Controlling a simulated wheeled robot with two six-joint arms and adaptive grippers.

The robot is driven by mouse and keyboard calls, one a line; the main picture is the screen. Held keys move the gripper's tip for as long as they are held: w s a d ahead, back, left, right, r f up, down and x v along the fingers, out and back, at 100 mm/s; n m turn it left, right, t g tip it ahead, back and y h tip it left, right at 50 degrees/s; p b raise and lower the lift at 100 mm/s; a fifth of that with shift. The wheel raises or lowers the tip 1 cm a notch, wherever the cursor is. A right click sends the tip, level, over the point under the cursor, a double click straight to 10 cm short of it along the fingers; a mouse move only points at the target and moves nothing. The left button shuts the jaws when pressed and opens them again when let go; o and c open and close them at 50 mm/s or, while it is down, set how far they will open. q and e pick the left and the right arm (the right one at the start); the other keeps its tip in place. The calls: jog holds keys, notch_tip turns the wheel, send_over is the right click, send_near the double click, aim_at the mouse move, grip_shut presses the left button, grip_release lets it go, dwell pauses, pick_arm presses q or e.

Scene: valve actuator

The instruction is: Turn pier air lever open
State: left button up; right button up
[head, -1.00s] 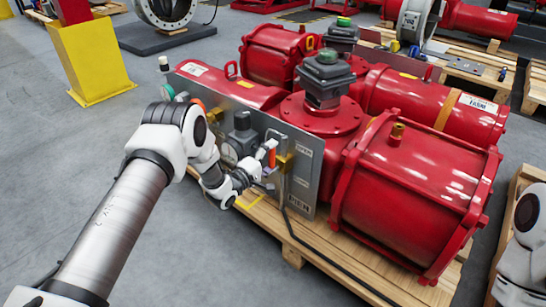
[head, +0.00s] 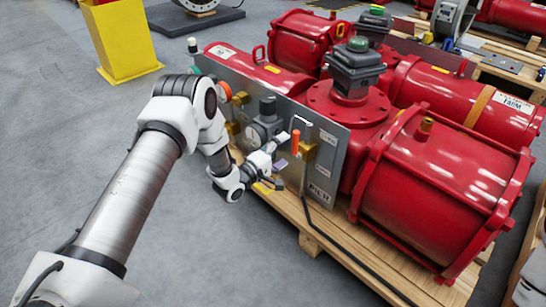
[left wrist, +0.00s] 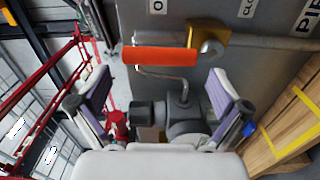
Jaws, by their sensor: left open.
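The pier air lever (head: 295,142) has an orange handle and stands upright in the head view, beside a brass valve body (head: 308,151) on the grey panel's front. In the left wrist view the lever (left wrist: 165,55) lies crosswise beyond the fingertips, with the brass valve (left wrist: 207,37) at its right end. My left gripper (head: 279,154) is open and empty, just left of the lever in the head view. In the left wrist view, the fingers of my left gripper (left wrist: 160,88) are spread wide, apart from the lever. My right gripper is out of view.
The grey panel (head: 326,140) carries labels, a gauge and regulator (head: 265,125) close to my left wrist. Red actuator cylinders (head: 440,190) stand behind it on a wooden pallet (head: 345,255). A black hose hangs below the lever.

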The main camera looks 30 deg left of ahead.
pick_arm(q)
jog(key=v, duration=0.7)
